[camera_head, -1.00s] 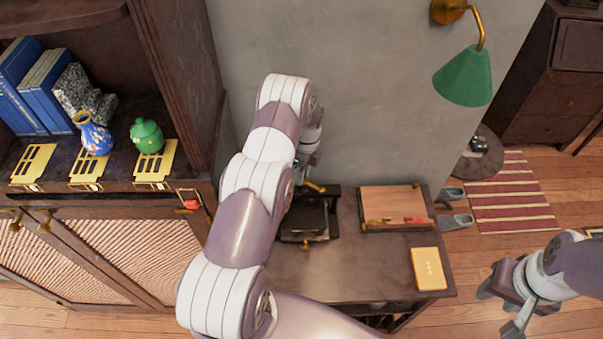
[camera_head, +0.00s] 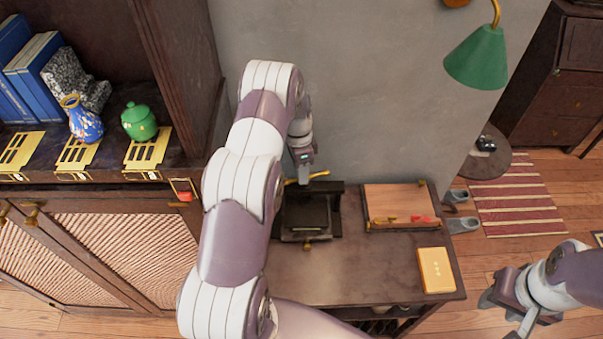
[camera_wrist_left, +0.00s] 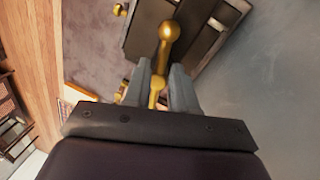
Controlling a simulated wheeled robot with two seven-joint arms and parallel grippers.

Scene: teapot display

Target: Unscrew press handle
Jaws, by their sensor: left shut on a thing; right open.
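The black press (camera_head: 311,213) stands at the back left of the small desk. Its brass handle (camera_head: 318,175) sits on top as a bar with rounded ends. My left gripper (camera_head: 302,162) reaches down from above at the handle. In the left wrist view the fingers (camera_wrist_left: 160,78) are shut on the brass handle (camera_wrist_left: 168,32), and one ball end sticks out beyond them. The press body shows behind it. Whether the screw below has loosened cannot be told. My right gripper (camera_head: 504,312) is open and empty, off the desk at lower right.
A wooden tray (camera_head: 400,200) with small brass and red items lies right of the press, and a yellow book (camera_head: 435,270) is at the desk's front right. A cabinet with a blue vase (camera_head: 82,120) and green pot (camera_head: 139,121) stands left. A green lamp (camera_head: 478,58) hangs right.

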